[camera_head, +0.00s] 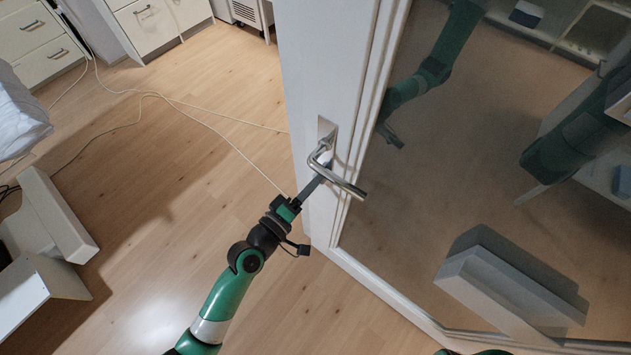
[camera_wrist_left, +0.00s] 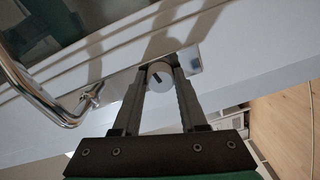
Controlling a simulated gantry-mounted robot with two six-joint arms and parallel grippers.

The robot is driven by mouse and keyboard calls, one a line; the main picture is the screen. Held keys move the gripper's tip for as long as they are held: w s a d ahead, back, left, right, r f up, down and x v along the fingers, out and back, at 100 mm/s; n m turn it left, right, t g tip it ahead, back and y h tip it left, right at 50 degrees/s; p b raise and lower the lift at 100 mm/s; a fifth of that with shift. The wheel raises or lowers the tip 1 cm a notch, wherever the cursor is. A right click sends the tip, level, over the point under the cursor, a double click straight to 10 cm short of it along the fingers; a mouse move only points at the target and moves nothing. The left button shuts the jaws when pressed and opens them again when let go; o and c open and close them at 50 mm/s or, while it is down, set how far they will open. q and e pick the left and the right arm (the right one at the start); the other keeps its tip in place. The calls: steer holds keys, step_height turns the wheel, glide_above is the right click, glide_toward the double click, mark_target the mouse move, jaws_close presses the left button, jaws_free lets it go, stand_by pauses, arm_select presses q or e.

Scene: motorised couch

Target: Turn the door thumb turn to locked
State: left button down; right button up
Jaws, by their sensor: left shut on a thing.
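The white door (camera_head: 330,60) has a chrome lever handle (camera_head: 345,184) on its edge stile. In the left wrist view the handle (camera_wrist_left: 45,105) is a bent bar at the left. The thumb turn (camera_wrist_left: 160,85) is a small round pale knob with a dark slot-like mark, on a metal plate (camera_wrist_left: 192,58). My left gripper (camera_wrist_left: 161,66) has its two fingers on either side of the thumb turn, closed on it. In the head view the left gripper (camera_head: 322,172) reaches up under the handle, which hides the thumb turn there. My right gripper is not in view.
The door's large glass pane (camera_head: 480,170) shows reflections of my arms. A white box-like piece (camera_head: 510,285) shows at its lower right. White drawers (camera_head: 40,45) stand at the back left, and thin cables (camera_head: 150,95) cross the wooden floor. The floor left of the door is mostly clear.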

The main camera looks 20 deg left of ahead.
arm_select(q)
steer(key=shift+m, duration=1)
steer(key=shift+c, duration=2.2)
jaws_free()
steer(key=shift+s, duration=0.1)
steer(key=v, duration=1.1)
steer(key=shift+s+b, duration=0.25)
steer(key=shift+b, duration=0.2)
